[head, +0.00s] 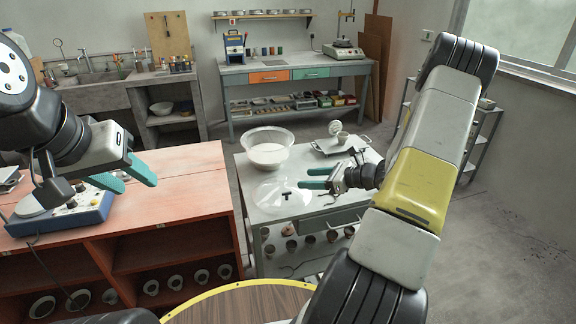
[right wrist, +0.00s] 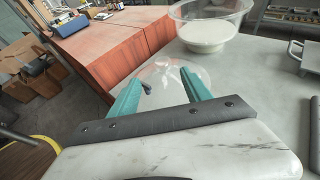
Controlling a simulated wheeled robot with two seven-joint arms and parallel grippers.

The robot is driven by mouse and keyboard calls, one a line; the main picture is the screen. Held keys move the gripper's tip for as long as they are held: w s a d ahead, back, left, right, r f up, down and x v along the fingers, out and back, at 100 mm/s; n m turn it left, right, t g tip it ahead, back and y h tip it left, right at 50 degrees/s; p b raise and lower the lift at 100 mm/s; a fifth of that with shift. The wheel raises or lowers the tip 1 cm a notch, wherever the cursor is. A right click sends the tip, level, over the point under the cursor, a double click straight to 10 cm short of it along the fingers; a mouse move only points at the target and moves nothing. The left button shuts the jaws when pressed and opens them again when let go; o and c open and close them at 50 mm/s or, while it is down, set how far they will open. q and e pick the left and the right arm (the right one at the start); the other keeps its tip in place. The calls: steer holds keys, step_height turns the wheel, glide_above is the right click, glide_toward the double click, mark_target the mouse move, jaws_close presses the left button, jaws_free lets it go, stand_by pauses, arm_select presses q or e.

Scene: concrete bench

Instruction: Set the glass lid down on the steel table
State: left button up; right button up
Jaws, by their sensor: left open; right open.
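My left gripper (head: 139,186) is open and empty over the orange-red bench.
A clear bowl with white contents (head: 268,147) stands on the steel table behind the lid. The orange-red bench (head: 190,160) carries a blue-and-white device (head: 62,214) at the left, below my left arm.

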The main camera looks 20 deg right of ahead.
steer(key=s+a+r+n+g+h, duration=0.1)
steer(key=s+a+r+n+g, duration=0.2)
steer(key=s+a+r+n, duration=0.4)
steer(key=s+a+r+n+g+h, duration=0.1)
steer(key=s+a+r+n+g, duration=0.35)
steer(key=a+r+n, duration=0.45)
steer(key=s+d+r+n+t+h, duration=0.1)
steer(key=s+r+n+t+h, duration=0.1)
steer(key=s+r+n, duration=0.3)
steer(key=s+d+r+n+t+h, duration=0.2)
steer(key=s+r+n+h, duration=0.2)
steer(key=s, duration=0.5)
steer(key=shift+d+r+n, duration=0.25)
steer(key=shift+r+n, duration=0.15)
steer(key=shift+n, duration=0.6)
